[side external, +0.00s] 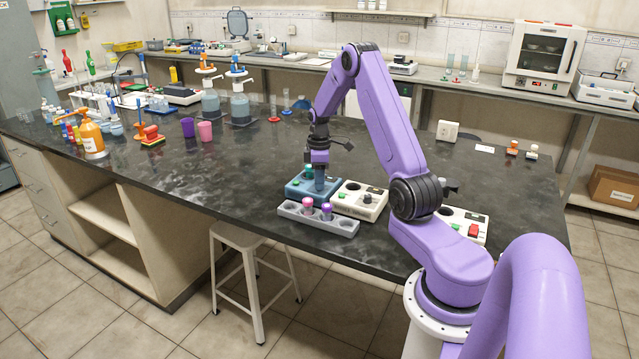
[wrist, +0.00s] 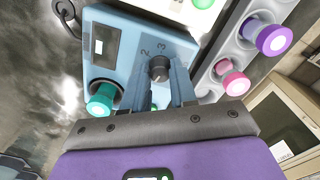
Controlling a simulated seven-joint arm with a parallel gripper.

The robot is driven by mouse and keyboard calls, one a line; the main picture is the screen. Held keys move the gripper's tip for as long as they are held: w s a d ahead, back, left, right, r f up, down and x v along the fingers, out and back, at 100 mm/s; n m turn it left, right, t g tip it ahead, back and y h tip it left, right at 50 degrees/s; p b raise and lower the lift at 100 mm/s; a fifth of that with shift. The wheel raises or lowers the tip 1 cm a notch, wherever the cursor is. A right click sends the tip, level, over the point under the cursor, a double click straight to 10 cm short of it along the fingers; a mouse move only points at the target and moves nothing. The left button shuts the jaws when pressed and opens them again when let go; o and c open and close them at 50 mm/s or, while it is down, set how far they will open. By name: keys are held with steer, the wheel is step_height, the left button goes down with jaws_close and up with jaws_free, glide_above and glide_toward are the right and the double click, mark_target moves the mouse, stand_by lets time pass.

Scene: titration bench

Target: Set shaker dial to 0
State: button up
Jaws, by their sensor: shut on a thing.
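The shaker is a blue box (wrist: 122,57) in the wrist view. It also stands near the front edge of the bench in the side view (side external: 298,190). Its dark round dial (wrist: 158,67) sits on the top face, with the printed numbers 2 and 3 showing beside it. My gripper (wrist: 162,80) reaches down over the box with its fingers shut on the dial, one on each side. In the side view my gripper (side external: 319,178) is above the blue box, and the arm hides the dial there. The other dial numbers are hidden or too small to read.
A teal-capped vial (wrist: 103,98) sits in the blue box, close to a finger. A grey rack (side external: 345,224) with a pink-capped vial (wrist: 232,78) and a purple-capped vial (wrist: 268,38) stands alongside. A white device (side external: 358,202) adjoins the box.

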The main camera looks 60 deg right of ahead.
steer(key=o, duration=1.3)
steer(key=shift+o, duration=0.2)
steer(key=shift+r, duration=3.5)
